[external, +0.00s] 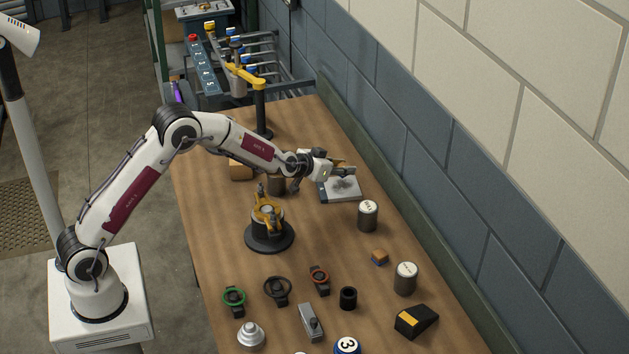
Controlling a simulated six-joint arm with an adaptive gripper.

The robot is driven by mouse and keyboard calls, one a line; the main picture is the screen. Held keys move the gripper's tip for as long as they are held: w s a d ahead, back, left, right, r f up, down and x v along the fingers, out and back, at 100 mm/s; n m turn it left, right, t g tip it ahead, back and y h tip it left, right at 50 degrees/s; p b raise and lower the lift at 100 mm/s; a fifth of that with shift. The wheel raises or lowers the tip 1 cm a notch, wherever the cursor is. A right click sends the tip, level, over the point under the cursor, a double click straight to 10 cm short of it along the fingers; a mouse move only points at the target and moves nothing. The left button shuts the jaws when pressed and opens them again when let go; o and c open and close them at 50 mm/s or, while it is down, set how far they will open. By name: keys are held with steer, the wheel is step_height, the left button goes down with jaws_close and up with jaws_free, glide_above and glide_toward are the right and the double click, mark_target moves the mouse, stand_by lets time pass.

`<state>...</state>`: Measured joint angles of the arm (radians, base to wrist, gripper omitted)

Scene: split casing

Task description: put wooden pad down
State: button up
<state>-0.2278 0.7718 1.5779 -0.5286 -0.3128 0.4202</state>
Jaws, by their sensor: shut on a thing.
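My gripper (343,168) is at the end of the outstretched arm, over the far right part of the table. It is shut on a small tan piece (348,170) that looks like the wooden pad; the view is too small to show its edges clearly. The gripper and pad are above a grey plate (326,195) with a pale raised part on it. I cannot tell whether the pad touches the plate.
A yellow clamp on a round black stand (268,237) is nearer the camera. A dark cylinder (277,186) and a tan block (240,172) lie left of the gripper. A yellow-topped post (260,105) stands behind.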

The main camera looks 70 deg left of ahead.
mark_target(343, 193)
steer(key=shift+f, duration=1.6)
steer(key=shift+f, duration=1.85)
steer(key=shift+f, duration=0.2)
steer(key=o, duration=0.9)
steer(key=shift+o, duration=0.2)
steer(key=shift+r, duration=0.2)
steer(key=shift+v, duration=1.45)
step_height(343, 193, up, 7)
